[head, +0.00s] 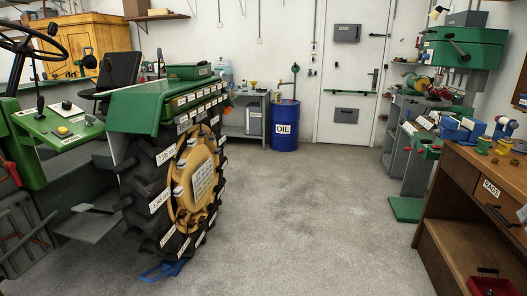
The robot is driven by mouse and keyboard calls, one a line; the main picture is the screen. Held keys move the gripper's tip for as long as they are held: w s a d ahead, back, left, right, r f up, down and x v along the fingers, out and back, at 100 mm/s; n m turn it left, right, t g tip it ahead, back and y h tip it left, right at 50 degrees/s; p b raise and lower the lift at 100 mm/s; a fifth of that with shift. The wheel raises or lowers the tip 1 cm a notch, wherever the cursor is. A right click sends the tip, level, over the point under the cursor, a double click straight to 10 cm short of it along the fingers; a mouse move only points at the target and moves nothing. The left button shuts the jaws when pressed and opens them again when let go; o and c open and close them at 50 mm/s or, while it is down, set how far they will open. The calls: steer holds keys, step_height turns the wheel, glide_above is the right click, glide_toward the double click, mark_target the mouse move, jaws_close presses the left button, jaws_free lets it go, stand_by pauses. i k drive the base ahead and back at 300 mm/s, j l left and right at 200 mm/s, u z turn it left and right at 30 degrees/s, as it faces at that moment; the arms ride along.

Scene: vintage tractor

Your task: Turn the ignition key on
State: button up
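A green tractor fills the left side of the head view. Its green control panel (62,128) is at the left, below the black steering wheel (32,42). The panel carries a yellow button-like part (62,131), a round white-and-black control (67,106) and several small labels. I cannot tell which part, if any, is the ignition key; the details are too small. My gripper is not in view.
A large labelled rear wheel (197,182) with a blue chock (163,270) stands right of the panel. A grey step (88,222) juts out below. A wooden workbench (470,200) stands at the right. The grey floor (300,215) between is clear.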

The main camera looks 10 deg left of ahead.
mark_target(91, 120)
steer(key=i+u, duration=0.15)
steer(key=i, duration=0.45)
steer(key=i+l+u, duration=0.1)
steer(key=i, duration=0.55)
steer(key=i+u, duration=0.5)
steer(key=u, duration=0.25)
steer(key=i+u, duration=0.35)
steer(key=i+j+u, duration=0.1)
steer(key=u, duration=0.3)
steer(key=i+u, duration=0.25)
steer(key=u, duration=0.2)
steer(key=i+u, duration=0.2)
steer(key=u, duration=0.2)
steer(key=i+u, duration=0.35)
steer(key=i, duration=0.35)
